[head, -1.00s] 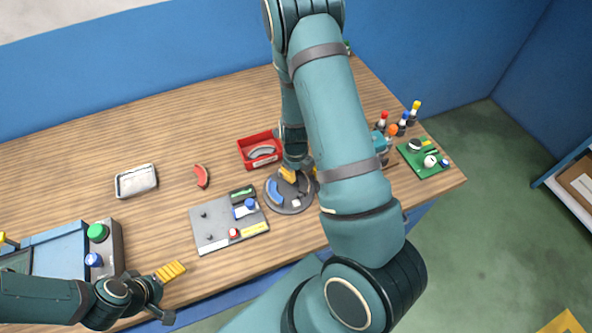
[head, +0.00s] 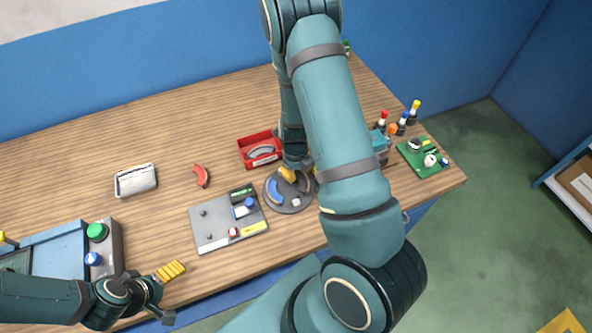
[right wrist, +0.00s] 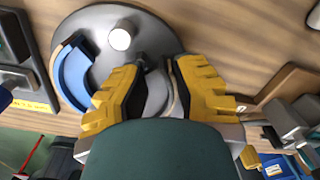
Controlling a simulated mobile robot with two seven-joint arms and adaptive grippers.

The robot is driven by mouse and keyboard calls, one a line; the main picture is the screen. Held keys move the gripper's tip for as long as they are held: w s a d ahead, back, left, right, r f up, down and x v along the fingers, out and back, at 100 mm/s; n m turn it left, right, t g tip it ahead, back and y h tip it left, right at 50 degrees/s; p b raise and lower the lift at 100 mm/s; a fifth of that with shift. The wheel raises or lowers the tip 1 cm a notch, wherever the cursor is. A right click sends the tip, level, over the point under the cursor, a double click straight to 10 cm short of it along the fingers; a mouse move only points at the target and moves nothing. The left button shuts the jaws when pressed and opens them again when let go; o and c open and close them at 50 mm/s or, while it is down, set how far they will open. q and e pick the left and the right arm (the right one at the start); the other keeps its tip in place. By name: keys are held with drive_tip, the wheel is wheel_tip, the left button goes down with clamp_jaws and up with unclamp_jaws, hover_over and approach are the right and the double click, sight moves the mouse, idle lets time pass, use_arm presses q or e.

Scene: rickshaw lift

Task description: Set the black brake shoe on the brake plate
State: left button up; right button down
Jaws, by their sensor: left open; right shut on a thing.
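The brake plate (head: 285,207) is a round grey disc on the table, with a blue curved shoe (head: 273,192) on its left part and a small pale post (right wrist: 120,39). My right gripper (head: 297,176) is down at the plate's far side. In the right wrist view its yellow fingers (right wrist: 158,90) are shut on a dark curved piece, the black brake shoe (right wrist: 138,97), mostly hidden between them. The shoe is low over the plate; I cannot tell whether it touches. My left gripper (head: 172,274) is open and empty over the table's front left.
A red bin (head: 262,161) holding a grey curved piece stands behind the plate. A red curved piece (head: 201,176), a white tray (head: 136,190) and a grey board (head: 215,240) lie left. A green board (head: 440,165) and several bottles (head: 403,124) stand right.

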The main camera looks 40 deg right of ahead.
use_arm(q)
drive_tip(key=shift+s+f, duration=0.1)
drive_tip(key=shift+f, duration=0.1)
use_arm(e)
drive_tip(key=shift+s+a+f, duration=0.15)
drive_tip(key=shift+s+f, duration=0.15)
drive_tip(key=shift+f, duration=0.15)
use_arm(q)
drive_tip(key=shift+a, duration=0.1)
use_arm(e)
drive_tip(key=shift+w, duration=0.1)
drive_tip(key=c, duration=0.6)
unclamp_jaws()
drive_tip(key=shift+c, duration=0.2)
use_arm(q)
drive_tip(key=shift+d, duration=0.2)
use_arm(e)
drive_tip(key=shift+o, duration=0.6)
drive_tip(key=shift+w+d, duration=0.15)
drive_tip(key=shift+d, duration=0.1)
drive_tip(key=o, duration=0.5)
drive_tip(key=shift+a, duration=0.1)
drive_tip(key=shift+r, duration=0.1)
